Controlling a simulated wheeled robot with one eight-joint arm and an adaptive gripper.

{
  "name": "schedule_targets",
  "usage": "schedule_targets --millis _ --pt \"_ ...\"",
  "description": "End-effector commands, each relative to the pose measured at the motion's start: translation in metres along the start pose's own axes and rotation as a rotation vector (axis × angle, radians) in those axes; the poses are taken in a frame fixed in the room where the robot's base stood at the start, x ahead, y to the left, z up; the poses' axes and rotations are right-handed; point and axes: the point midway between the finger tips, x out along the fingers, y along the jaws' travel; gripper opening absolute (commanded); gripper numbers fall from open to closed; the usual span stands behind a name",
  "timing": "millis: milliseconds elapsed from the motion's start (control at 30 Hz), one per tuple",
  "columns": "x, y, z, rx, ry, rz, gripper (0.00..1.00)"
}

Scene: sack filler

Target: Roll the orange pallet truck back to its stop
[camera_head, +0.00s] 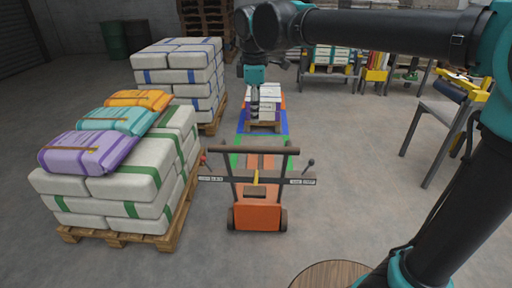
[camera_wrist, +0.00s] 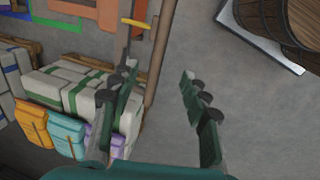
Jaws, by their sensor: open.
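The orange pallet truck (camera_head: 257,216) stands in the middle of the floor in the head view. Its dark brown handle bar (camera_head: 270,150) runs across the top, above a second bar with labels and a yellow lever (camera_head: 256,177). My gripper (camera_head: 254,112) hangs fingers down, above the handle bar in the picture. In the wrist view my gripper (camera_wrist: 158,78) is open and empty. The brown handle bar (camera_wrist: 162,45) shows between its fingers, nearer the left one; I see no contact. I cannot make out the stop.
A pallet of sacks (camera_head: 120,190) stands close left of the truck, with coloured sacks on top. Another sack stack (camera_head: 180,75) is behind it. A small loaded pallet (camera_head: 264,126) stands beyond the truck on painted floor. A wooden barrel (camera_wrist: 290,25) is at the wrist view's upper right.

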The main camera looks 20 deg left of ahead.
Motion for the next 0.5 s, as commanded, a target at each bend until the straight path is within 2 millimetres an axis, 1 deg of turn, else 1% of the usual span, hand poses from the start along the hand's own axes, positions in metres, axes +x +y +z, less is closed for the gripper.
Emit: schedule_targets --millis 500 --pt "0.100 -0.001 0.000 0.001 0.000 0.000 0.46"
